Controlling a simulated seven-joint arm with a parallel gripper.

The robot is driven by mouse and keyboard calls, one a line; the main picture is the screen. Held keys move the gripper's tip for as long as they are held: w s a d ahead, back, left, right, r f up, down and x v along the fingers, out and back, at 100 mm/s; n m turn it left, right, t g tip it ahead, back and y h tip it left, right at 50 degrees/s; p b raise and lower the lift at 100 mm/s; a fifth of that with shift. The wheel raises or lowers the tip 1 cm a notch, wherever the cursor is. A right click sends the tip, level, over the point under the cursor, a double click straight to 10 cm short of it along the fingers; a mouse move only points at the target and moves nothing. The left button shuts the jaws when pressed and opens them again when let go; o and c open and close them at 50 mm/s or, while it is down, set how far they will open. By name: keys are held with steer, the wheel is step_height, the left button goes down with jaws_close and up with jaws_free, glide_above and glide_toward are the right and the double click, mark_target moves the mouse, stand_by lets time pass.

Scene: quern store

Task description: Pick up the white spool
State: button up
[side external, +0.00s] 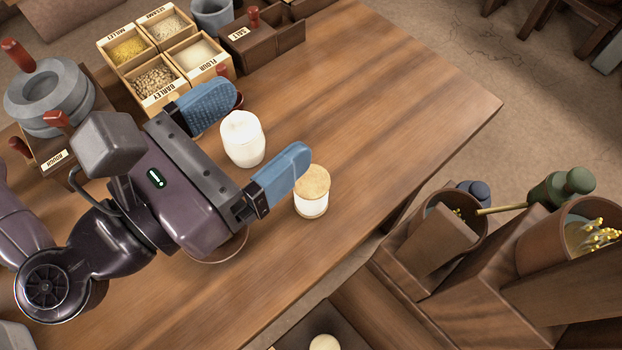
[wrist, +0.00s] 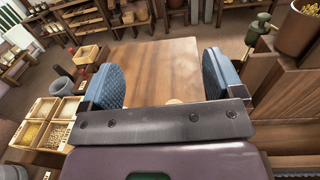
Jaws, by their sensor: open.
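The white spool (side external: 311,192) stands upright on the table, with a tan round top and a white body. It is just beside the lower right finger in the side view, whose tip slightly overlaps its top edge. In the wrist view a small tan disc (wrist: 173,101), probably its top, peeks over the gripper's bar. My gripper (side external: 268,122) is open and empty, with its blue fingers wide apart; it also shows in the wrist view (wrist: 162,78). A rounded white container (side external: 242,138) appears between the fingers in the side view. Whether the fingers are above it or level with it is unclear.
Grain boxes (side external: 163,53), a brown salt box (side external: 262,38) and a grey pot (side external: 212,15) stand at the table's back. A stone quern (side external: 48,95) is at the left. The table's right part (side external: 420,95) is clear. Brown holders (side external: 440,235) stand beyond its edge.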

glide_toward(297, 193)
steer(key=x, duration=0.5)
steer(key=shift+d, duration=0.25)
steer(key=x, duration=0.7)
steer(key=shift+w, duration=0.3)
steer(key=shift+c, duration=0.5)
steer(key=c, duration=0.9)
